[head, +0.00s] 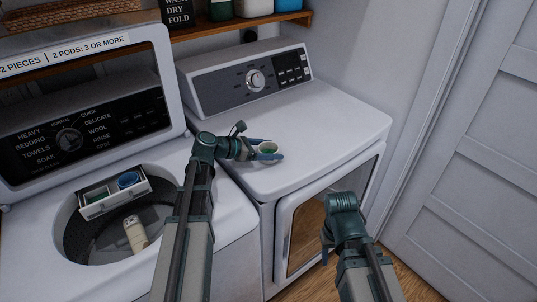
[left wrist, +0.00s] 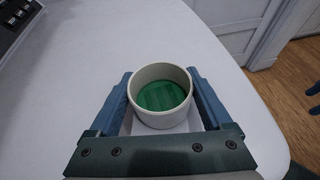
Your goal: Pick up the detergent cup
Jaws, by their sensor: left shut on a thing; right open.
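The detergent cup (head: 267,147) is a small round white cup with green inside, at the front left of the dryer top. In the left wrist view the cup (left wrist: 160,97) sits upright between the two blue fingers. My left gripper (head: 267,152) is shut on the cup, one finger on each side. I cannot tell whether the cup's base touches the dryer top. My right gripper (head: 335,255) is in front of the dryer door, away from the cup; its fingers are largely hidden in the head view.
The dryer (head: 315,115) has a wide clear top. The washer (head: 225,215) at left has its lid up, with an open drawer (head: 113,192) and a white bottle (head: 136,233) in its opening. A shelf (head: 235,27) runs behind. A white door (head: 470,170) stands at right.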

